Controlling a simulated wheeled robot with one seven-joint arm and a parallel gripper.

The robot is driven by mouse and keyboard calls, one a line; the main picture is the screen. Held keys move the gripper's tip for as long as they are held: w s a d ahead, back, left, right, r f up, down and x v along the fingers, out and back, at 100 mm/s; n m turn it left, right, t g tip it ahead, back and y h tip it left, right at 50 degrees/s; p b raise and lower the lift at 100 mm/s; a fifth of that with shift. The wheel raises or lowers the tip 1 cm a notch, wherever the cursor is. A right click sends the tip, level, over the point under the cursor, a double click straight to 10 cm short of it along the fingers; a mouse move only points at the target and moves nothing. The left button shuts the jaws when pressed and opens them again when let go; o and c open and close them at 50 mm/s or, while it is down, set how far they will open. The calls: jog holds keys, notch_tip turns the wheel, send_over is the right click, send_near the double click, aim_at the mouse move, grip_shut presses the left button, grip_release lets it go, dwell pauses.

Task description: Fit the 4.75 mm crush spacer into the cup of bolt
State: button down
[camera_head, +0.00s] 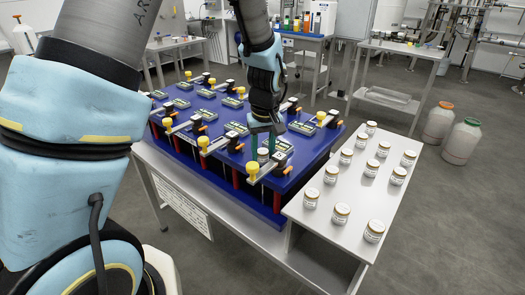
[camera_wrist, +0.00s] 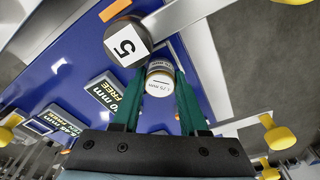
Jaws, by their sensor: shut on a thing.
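My gripper (camera_head: 263,150) hangs over the near right part of the blue tank top. Its green fingers are shut on a small white jar-like spacer (camera_wrist: 159,86) with a gold lid. The spacer's label reads about "4.75 mm", with the first digit unclear. The held spacer also shows in the head view (camera_head: 262,154). In the wrist view, a dark bolt head marked "5" (camera_wrist: 126,46) lies just beyond and left of the spacer. I cannot tell whether they touch. The cup of the bolt cannot be made out.
Several similar white jars (camera_head: 341,213) stand on the grey side shelf (camera_head: 335,245) at right. Clamp bars with yellow knobs (camera_head: 252,171) and dark blocks line the blue top (camera_head: 215,152). Sign plates (camera_wrist: 105,93) stand near the bolt. Two lidded drums (camera_head: 461,142) stand on the floor.

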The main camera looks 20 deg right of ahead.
jog(key=shift+f, duration=0.35)
